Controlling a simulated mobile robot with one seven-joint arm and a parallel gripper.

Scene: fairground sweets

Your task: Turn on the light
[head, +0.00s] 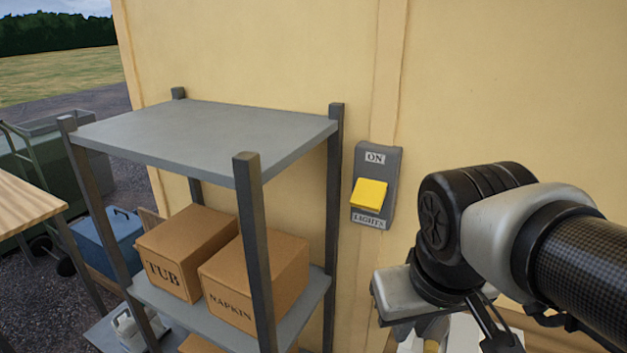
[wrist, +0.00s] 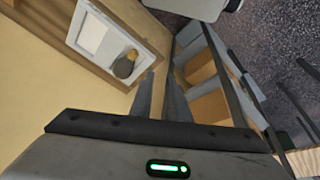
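The light switch is a grey wall plate (head: 378,160) with a yellow rocker (head: 369,194), right of the shelf in the head view. It reads ON above the rocker and LIGHTS below; the rocker's lower part stands out from the plate. My gripper (head: 432,330) is low in the head view, below and right of the switch and apart from it. In the wrist view, my gripper's two grey fingers (wrist: 161,92) point up the picture with a narrow gap and nothing held between them. I cannot make out the switch in the wrist view.
A grey metal shelf (head: 205,130) stands left of the switch, its post close by. It holds brown TUB (head: 165,275) and NAPKIN (head: 235,312) boxes. A wooden-topped table (head: 20,205) is far left. The wall before the switch is clear.

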